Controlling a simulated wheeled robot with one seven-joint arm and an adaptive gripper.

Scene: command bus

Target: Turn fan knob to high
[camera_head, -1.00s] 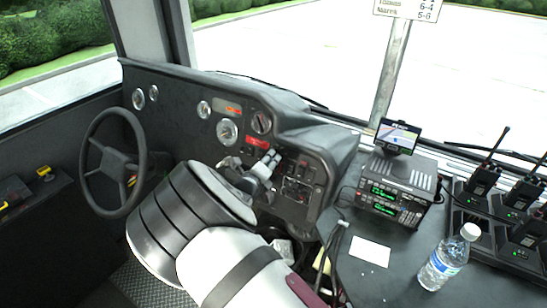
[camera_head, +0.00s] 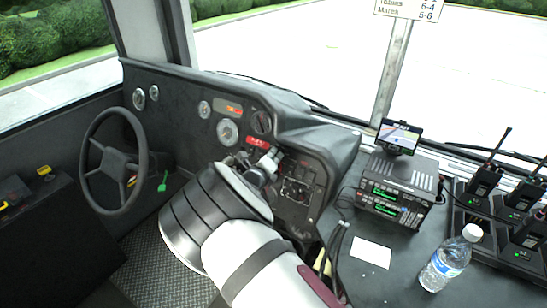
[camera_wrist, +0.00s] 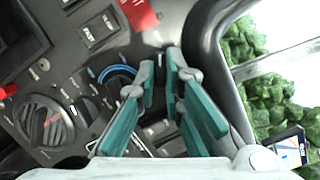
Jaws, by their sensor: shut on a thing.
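My gripper (camera_head: 271,160) is at the dashboard's centre panel, below the red display. In the wrist view my gripper's teal-padded fingers (camera_wrist: 161,68) reach to the panel with a narrow gap between their tips. They are closed on a dark piece of the panel, apparently the fan knob, which they mostly hide. A dial with a blue arc (camera_wrist: 117,73) lies just left of the fingers, partly covered. I cannot read any knob setting.
A steering wheel (camera_head: 115,160) is left of my arm. A radio unit (camera_head: 395,187) with a small screen (camera_head: 398,137), a paper (camera_head: 371,251), a water bottle (camera_head: 447,262) and handheld radios (camera_head: 487,180) occupy the right counter. The windshield edge is close to the fingers.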

